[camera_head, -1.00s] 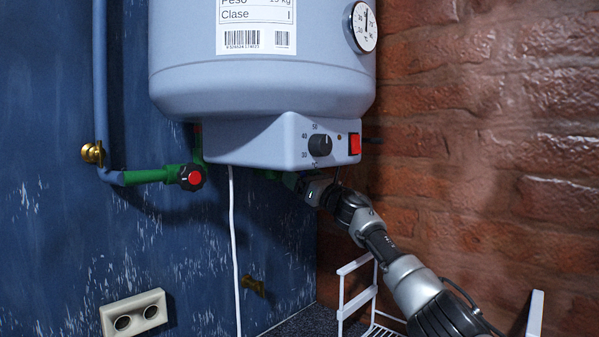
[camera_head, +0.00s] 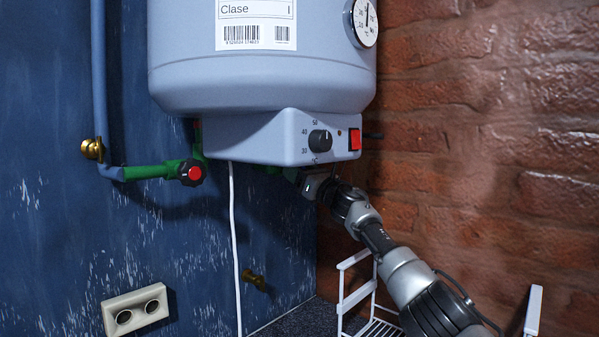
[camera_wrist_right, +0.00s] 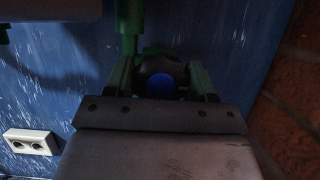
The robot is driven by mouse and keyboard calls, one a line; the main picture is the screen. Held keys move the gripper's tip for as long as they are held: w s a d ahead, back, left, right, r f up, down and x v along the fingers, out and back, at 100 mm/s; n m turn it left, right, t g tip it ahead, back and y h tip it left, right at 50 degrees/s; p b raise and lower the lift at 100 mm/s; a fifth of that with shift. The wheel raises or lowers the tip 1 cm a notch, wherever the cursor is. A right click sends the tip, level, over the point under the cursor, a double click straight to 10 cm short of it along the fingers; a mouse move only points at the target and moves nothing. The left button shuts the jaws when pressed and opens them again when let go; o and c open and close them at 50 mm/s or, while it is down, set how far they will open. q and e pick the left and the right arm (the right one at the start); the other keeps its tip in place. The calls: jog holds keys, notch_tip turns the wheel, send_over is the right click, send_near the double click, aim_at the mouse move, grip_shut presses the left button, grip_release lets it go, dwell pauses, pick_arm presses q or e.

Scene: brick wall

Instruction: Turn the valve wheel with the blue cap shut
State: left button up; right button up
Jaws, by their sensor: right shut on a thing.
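The valve wheel with the blue cap (camera_wrist_right: 161,86) shows in the right wrist view, dark with a blue centre, on a green pipe (camera_wrist_right: 130,22). My right gripper (camera_wrist_right: 162,80) has one finger on each side of the wheel and is shut on it. In the head view my right arm reaches under the water heater (camera_head: 262,75) from the right; its fingers and the blue-capped wheel are hidden there. Another valve wheel, with a red cap (camera_head: 192,172), sits on a green pipe at the left. My left gripper is not in view.
The heater's control box (camera_head: 290,140) hangs just above my right wrist. A white cord (camera_head: 234,250) hangs down the blue wall. A white wire rack (camera_head: 358,290) stands below my right arm, and a brick wall (camera_head: 480,130) is at the right. A socket (camera_head: 135,312) is low on the left.

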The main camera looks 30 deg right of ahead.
jog(key=m+h+p, duration=0.1)
jog(key=m+p, duration=0.1)
jog(key=shift+r+m, duration=0.15)
jog(key=shift+m, duration=0.25)
jog(key=m+h+p, duration=0.3)
jog(key=m+p, duration=0.2)
jog(key=shift+r+t, duration=0.1)
jog(key=shift+t, duration=0.2)
jog(key=shift+f+m+h+p, duration=0.25)
jog(key=shift+m+h+p, duration=0.25)
jog(key=shift+m+p, duration=0.7)
jog(key=o, duration=0.9)
jog(key=shift+s, duration=0.15)
jog(key=b+v, duration=0.2)
jog(key=v, duration=0.8)
jog(key=shift+s, duration=0.3)
